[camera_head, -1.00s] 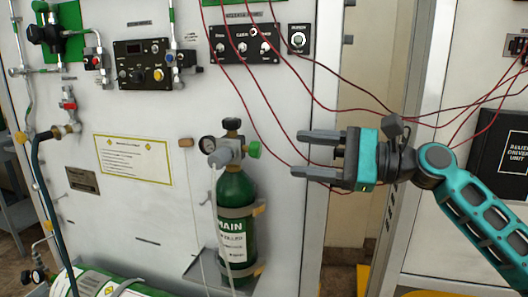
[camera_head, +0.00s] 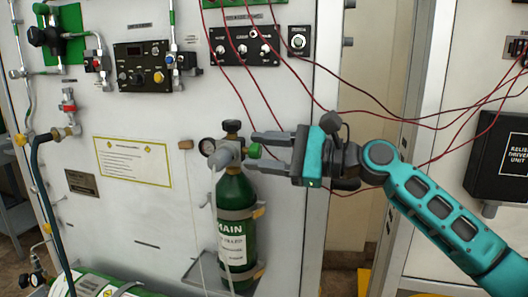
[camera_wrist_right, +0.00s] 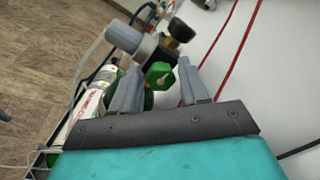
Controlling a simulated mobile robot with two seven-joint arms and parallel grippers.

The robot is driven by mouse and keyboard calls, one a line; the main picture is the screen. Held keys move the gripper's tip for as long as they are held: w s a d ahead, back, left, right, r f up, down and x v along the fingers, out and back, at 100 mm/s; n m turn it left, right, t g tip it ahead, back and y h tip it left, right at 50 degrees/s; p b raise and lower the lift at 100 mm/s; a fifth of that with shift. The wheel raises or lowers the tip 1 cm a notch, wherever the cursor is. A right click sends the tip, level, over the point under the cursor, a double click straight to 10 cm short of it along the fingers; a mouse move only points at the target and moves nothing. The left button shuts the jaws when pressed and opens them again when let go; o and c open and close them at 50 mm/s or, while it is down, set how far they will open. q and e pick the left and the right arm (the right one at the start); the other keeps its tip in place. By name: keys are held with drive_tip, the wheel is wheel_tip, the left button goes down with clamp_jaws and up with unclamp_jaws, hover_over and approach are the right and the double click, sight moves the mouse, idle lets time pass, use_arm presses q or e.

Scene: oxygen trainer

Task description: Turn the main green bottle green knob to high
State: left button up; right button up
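The main green bottle (camera_head: 232,222) stands upright against the white panel, labelled MAIN, held by clamps. In the right wrist view the green knob (camera_wrist_right: 159,75) shows between the open fingertips, with no clear contact. My left gripper is not in view.
Dark red cables (camera_head: 300,85) hang across the panel above and behind my right arm. A control box (camera_head: 245,46) is mounted above the bottle. Another green cylinder (camera_head: 95,284) lies at lower left. A black box (camera_head: 503,155) is at right.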

drive_tip(key=c, duration=0.7)
drive_tip(key=shift+c, duration=0.2)
